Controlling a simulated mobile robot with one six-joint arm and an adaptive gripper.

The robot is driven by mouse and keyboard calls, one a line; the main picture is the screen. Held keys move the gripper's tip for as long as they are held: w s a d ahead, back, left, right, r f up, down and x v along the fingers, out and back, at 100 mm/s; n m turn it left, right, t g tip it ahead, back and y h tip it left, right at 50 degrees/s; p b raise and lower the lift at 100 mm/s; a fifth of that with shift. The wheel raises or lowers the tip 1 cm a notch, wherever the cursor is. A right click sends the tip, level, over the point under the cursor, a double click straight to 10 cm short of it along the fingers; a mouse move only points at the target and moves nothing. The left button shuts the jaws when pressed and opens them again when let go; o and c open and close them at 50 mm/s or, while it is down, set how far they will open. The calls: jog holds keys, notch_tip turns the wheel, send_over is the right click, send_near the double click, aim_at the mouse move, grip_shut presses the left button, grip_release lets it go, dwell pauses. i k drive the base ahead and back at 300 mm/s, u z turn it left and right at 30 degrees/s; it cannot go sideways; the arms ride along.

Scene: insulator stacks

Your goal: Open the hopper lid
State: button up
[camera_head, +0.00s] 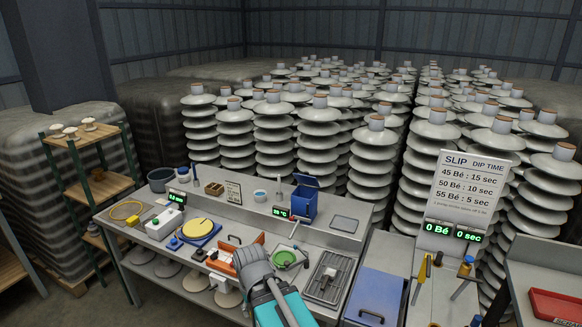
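A small blue box (304,207) stands on the raised back shelf of the bench, with a blue top flap (306,181) that looks tilted. A larger blue box (375,297) with a flat, closed top and a dark handle stands at the bench's right end. I cannot tell for certain which of the two is the hopper. My arm reaches in from the bottom edge, and its grey wrist end (254,264) is over the front of the bench, left of both boxes and apart from them. My gripper's fingers are hidden, so their state does not show.
The bench holds a yellow disc (198,228), a green dish (284,258), a metal tray (329,277) and an orange item (249,249) close to my wrist. A slip sign (470,185) stands right. Tall insulator stacks (318,140) fill the space behind.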

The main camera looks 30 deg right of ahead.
aim_at(309, 181)
jog(key=z, duration=0.25)
jog(key=i, duration=1.15)
jog(key=z, duration=0.7)
